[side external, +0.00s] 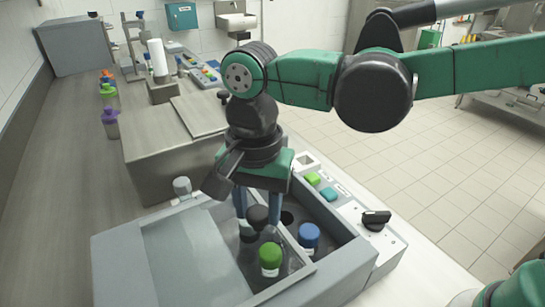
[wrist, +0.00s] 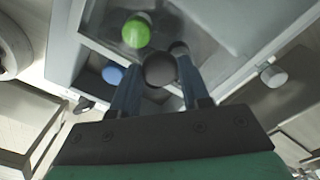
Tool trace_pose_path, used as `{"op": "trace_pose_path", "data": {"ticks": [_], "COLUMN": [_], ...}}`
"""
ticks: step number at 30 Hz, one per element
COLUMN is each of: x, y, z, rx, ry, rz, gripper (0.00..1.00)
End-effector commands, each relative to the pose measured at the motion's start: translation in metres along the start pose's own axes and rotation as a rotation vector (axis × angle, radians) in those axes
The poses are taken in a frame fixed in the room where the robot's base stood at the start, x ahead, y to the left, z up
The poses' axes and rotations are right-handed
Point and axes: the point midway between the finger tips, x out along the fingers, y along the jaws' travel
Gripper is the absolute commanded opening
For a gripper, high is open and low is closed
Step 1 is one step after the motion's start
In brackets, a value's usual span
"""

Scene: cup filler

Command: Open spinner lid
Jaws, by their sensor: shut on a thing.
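My gripper (side external: 258,206) points down into a grey open-topped machine (side external: 120,252). Its two blue fingers stand either side of a round black knob (side external: 257,218) and are shut on it. In the wrist view the knob (wrist: 160,69) lies between the fingertips. I cannot tell whether it belongs to a lid or caps a container. A green-capped container (side external: 270,258) and a blue-capped one (side external: 308,236) stand close by. A flat grey panel (side external: 185,255) covers the machine's left part. Which part is the spinner lid is not clear.
A control strip with a green button (side external: 312,178), a teal button (side external: 328,194) and a black dial (side external: 375,219) runs along the right edge. A grey box (side external: 160,150) stands behind. A small grey cylinder (side external: 182,187) is at the rear left. The left bench is mostly clear.

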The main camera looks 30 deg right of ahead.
Motion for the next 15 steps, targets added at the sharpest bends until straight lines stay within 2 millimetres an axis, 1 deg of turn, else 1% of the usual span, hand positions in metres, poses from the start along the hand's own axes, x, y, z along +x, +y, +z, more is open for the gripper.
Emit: {"op": "trace_pose_path", "data": {"ticks": [1, 3, 6, 10, 15], "x": [0.0, 0.0, 0.0, 0.0, 0.0], "y": [-0.011, -0.023, -0.035, -0.041, -0.041], "z": [0.01, 0.022, 0.033, 0.04, 0.04], "rx": [-0.006, -0.003, -0.001, 0.003, 0.004], "ry": [0.002, 0.002, 0.002, 0.003, 0.003], "rz": [-0.004, -0.005, -0.005, -0.005, -0.005], "gripper": [0.0, 0.0, 0.0, 0.0, 0.0]}}
